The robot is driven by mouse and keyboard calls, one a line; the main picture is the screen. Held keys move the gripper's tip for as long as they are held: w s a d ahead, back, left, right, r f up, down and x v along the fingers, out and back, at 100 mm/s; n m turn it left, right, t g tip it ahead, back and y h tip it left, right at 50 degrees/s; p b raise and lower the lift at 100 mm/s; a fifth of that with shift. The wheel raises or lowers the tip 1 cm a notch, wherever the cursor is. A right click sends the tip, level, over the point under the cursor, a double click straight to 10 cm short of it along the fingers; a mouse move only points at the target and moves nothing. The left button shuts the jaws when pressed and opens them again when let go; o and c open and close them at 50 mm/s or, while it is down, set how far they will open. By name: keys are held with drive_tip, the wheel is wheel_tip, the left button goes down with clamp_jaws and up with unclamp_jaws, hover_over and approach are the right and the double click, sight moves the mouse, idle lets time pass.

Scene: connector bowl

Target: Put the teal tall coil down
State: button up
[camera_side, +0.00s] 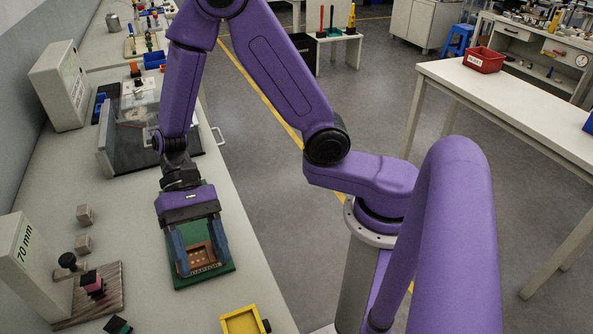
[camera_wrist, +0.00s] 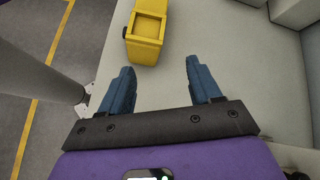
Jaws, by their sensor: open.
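My gripper (camera_side: 199,268) points down over the bench, and its two blue fingers are spread apart. In the wrist view my gripper (camera_wrist: 158,75) has only bare bench between its fingers. In the side view the fingers appear over a green board (camera_side: 224,262) with a brown holed part (camera_side: 203,257) on it; I cannot tell the height between them. A small dark teal piece (camera_side: 117,325) at the bottom edge of the side view may be the teal tall coil. It is partly cut off and lies left of my gripper, apart from it.
A yellow tray (camera_side: 244,320) stands near the bench's front edge; it also shows in the wrist view (camera_wrist: 146,28). A wooden board (camera_side: 113,303) with a black knob and a pinkish block, two beige cubes (camera_side: 84,214), and a box marked 70 mm (camera_side: 30,275) stand left.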

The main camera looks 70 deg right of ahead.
drive_tip(key=s+d+r+n+t+h, duration=0.2)
drive_tip(key=s+d+n, duration=0.3)
drive_tip(key=d+n, duration=0.3)
drive_tip(key=s+d+r+n+t+h, duration=0.3)
drive_tip(key=s+d+n+t+h, duration=0.1)
drive_tip(key=d+n, duration=0.4)
drive_tip(key=shift+s+d+r+t+h, duration=0.35)
drive_tip(key=shift+s+d+t+h, duration=0.05)
drive_tip(key=shift+s+d+h, duration=0.15)
drive_tip(key=shift+s+d+r+n+t, duration=0.1)
drive_tip(key=shift+d+r+n+t, duration=0.2)
drive_tip(key=shift+d+n+t, duration=0.15)
drive_tip(key=shift+a, duration=0.15)
drive_tip(key=n, duration=0.6)
hover_over(115, 324)
drive_tip(key=shift+m, duration=0.25)
drive_tip(key=f, duration=1.3)
drive_tip(key=shift+s+a+f, duration=0.1)
drive_tip(key=shift+s+a, duration=0.05)
drive_tip(key=shift+a, duration=0.1)
drive_tip(key=shift+d+f, duration=0.2)
drive_tip(key=shift+f, duration=2.35)
drive_tip(key=c, duration=1.1)
